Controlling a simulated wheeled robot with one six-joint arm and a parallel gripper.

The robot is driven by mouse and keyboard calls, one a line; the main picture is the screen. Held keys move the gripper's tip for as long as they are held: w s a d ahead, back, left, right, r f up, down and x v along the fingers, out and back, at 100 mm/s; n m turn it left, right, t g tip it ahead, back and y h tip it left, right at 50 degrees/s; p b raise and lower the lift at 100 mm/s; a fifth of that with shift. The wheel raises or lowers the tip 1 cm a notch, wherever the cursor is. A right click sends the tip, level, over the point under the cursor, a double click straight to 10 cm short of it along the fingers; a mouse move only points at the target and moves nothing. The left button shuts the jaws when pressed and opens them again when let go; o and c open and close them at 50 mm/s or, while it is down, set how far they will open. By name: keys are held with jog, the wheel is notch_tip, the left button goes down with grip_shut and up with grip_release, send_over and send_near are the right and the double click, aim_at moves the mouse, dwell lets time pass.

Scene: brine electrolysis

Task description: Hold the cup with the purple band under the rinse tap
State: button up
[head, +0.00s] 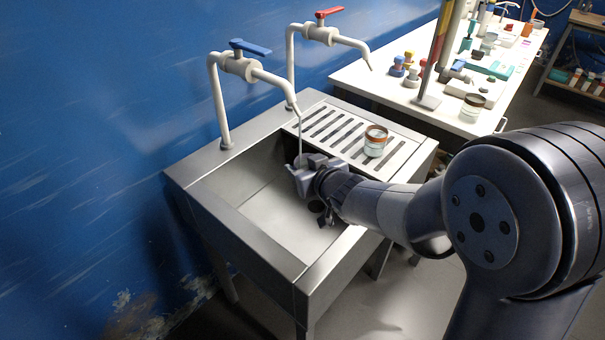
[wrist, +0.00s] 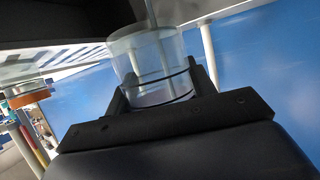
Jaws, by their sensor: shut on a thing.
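My gripper (head: 305,167) is over the sink basin, below the spout of the blue-handled tap (head: 243,65). A thin pale stream runs down from that spout to the gripper. In the wrist view my gripper (wrist: 160,98) is shut on a clear cup (wrist: 147,50), one finger on each side. The cup has a thin dark line around its lower part; I cannot tell whether its band is purple. A pale stream enters the cup's mouth from above. In the head view the cup is small and mostly hidden by the gripper.
The steel sink (head: 235,225) stands against the blue wall. A second tap with a red handle (head: 328,13) is farther back. A cup with a brown band (head: 375,141) stands on the slotted drainboard (head: 335,128). A white table (head: 355,72) with several bottles is behind.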

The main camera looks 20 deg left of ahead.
jog(key=s+d+p, duration=0.2)
jog(key=s+d, duration=0.2)
jog(key=d, duration=0.6)
jog(key=shift+s+d+p, duration=0.2)
jog(key=shift+d+p, duration=0.1)
jog(key=shift+p, duration=0.1)
